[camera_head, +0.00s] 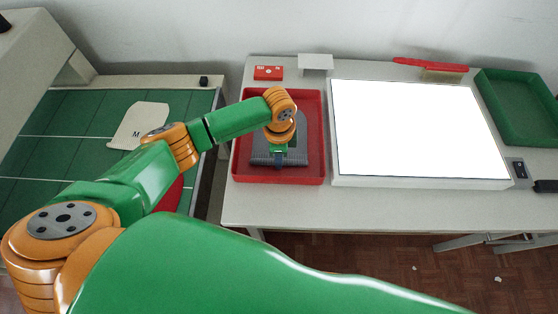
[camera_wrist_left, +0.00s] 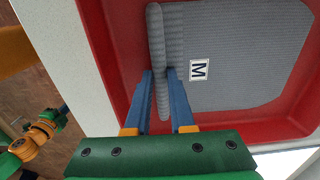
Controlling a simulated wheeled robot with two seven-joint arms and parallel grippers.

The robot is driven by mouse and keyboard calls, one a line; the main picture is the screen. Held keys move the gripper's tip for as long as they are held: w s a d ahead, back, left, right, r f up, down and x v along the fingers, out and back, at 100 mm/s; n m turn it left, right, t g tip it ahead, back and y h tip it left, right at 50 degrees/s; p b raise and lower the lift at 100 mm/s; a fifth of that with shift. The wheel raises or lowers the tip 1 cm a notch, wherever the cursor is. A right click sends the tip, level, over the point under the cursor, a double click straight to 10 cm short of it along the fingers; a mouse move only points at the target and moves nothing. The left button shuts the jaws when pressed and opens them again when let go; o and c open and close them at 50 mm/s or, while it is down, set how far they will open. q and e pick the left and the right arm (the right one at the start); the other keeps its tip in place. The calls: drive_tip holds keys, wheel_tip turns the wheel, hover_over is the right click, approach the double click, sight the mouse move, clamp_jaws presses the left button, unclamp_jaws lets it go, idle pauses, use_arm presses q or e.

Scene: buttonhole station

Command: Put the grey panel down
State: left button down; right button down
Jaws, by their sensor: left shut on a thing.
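The grey panel (camera_wrist_left: 240,50) has a white label marked M and a thick rounded edge. It is inside the red tray (camera_wrist_left: 112,60), and in the head view the panel (camera_head: 300,150) shows partly behind my arm. My left gripper (camera_wrist_left: 160,76) is shut on the panel's rounded edge, a blue finger on each side. In the head view my left gripper (camera_head: 278,158) points down into the red tray (camera_head: 318,165). Whether the panel rests fully on the tray floor cannot be told. What seems my right gripper (camera_wrist_left: 64,108) is small in the wrist view, its jaws unclear.
A bright white light panel (camera_head: 410,130) lies right of the tray. A green tray (camera_head: 515,110), a red-handled brush (camera_head: 430,66) and a red box (camera_head: 268,73) are on the table. Left, a green mat (camera_head: 60,120) bears a pale piece marked M (camera_head: 140,122).

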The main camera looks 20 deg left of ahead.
use_arm(q)
drive_tip(key=c, duration=0.8)
unclamp_jaws()
drive_tip(key=shift+r, duration=0.3)
wheel_tip(320, 180, up, 12)
drive_tip(key=shift+f, duration=0.2)
